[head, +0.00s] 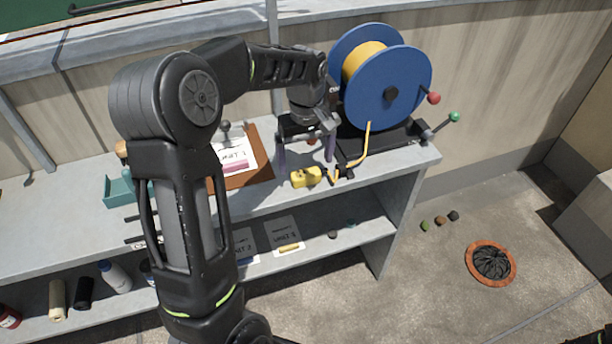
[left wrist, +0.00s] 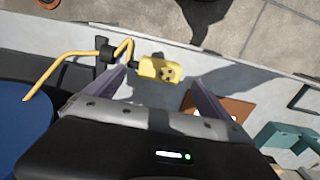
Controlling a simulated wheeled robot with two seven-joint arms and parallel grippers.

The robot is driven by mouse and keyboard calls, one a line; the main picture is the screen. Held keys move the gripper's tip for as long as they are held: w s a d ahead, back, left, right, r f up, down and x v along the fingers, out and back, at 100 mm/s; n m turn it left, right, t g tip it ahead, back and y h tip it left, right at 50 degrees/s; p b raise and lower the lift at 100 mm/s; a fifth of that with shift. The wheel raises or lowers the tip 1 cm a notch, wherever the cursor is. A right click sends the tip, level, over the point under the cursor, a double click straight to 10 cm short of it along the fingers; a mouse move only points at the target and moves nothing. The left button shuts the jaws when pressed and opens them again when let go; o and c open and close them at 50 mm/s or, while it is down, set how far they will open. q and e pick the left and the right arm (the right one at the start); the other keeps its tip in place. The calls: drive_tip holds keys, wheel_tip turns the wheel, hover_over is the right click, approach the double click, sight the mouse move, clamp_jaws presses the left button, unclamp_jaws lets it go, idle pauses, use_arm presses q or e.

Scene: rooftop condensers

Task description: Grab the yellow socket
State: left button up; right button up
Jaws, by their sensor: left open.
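The yellow socket (head: 306,177) lies on the top shelf near its front edge, below the blue cable reel. It has dark holes on its face in the left wrist view (left wrist: 160,70). A yellow cable with a black fitting (left wrist: 106,52) ends close beside it. My left gripper (head: 306,160) is open above the shelf, just behind the socket, with its fingers pointing down. In the left wrist view (left wrist: 155,90) the socket shows between and beyond the two purple-grey fingers, and nothing is held. My right gripper is not in view.
The blue reel (head: 412,80) with yellow cable stands on a black base right of the gripper. A brown clipboard (head: 262,165) and a teal holder (head: 118,192) lie to the left. Bottles and cards sit on the lower shelf (head: 350,245). A floor drain (head: 491,263) is at the right.

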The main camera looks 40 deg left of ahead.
sight(306, 172)
use_arm(q)
drive_tip(key=shift+f+p, duration=0.5)
drive_tip(key=shift+f, duration=2.1)
drive_tip(key=shift+c, duration=0.3)
drive_tip(key=c, duration=1.5)
